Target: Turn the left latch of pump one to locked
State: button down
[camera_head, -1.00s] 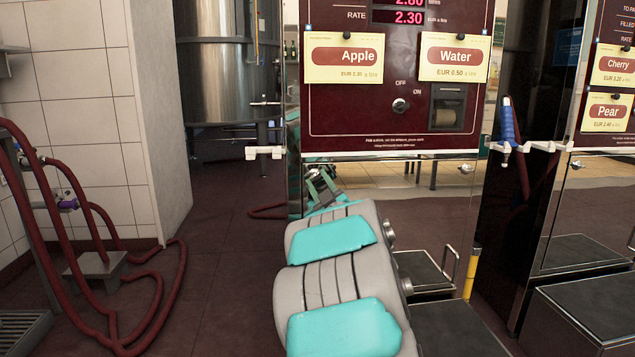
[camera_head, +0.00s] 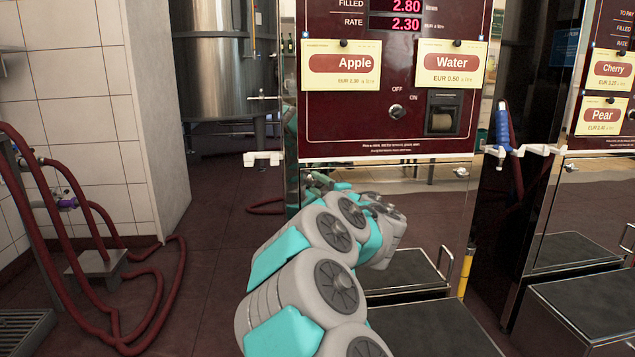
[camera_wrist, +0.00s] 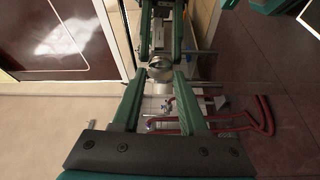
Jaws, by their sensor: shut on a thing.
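Pump one (camera_head: 348,128) is the maroon panel with Apple and Water labels above a mirror-like steel front. Its left latch (camera_wrist: 160,69) shows in the wrist view as a small round silver knob on that front. My gripper (camera_wrist: 160,77) is shut on it, with the green fingers on either side. In the head view my gripper (camera_head: 318,182) is at the lower left of the panel, and the latch is hidden behind it. The latch's locked or unlocked position cannot be told. The right latch (camera_head: 461,171) is a small silver knob under the panel's right side.
A white hook (camera_head: 263,158) sticks out left of the pump. A blue-handled nozzle (camera_head: 503,127) hangs at the right. Black-topped steps (camera_head: 405,272) stand below the pump. Red hoses (camera_head: 165,290) lie on the floor at left. The steel front reflects my gripper and the room.

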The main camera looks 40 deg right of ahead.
jog(key=shift+n+g, duration=0.3)
jog(key=shift+n, duration=0.2)
dwell(0.3)
jog(key=shift+c, duration=2.2)
grip_release()
jog(key=shift+p, duration=0.3)
jog(key=s+a, duration=0.1)
jog(key=s, duration=0.6)
jog(key=shift+s+r, duration=0.15)
jog(key=shift+s, duration=0.15)
jog(key=shift+a, duration=0.15)
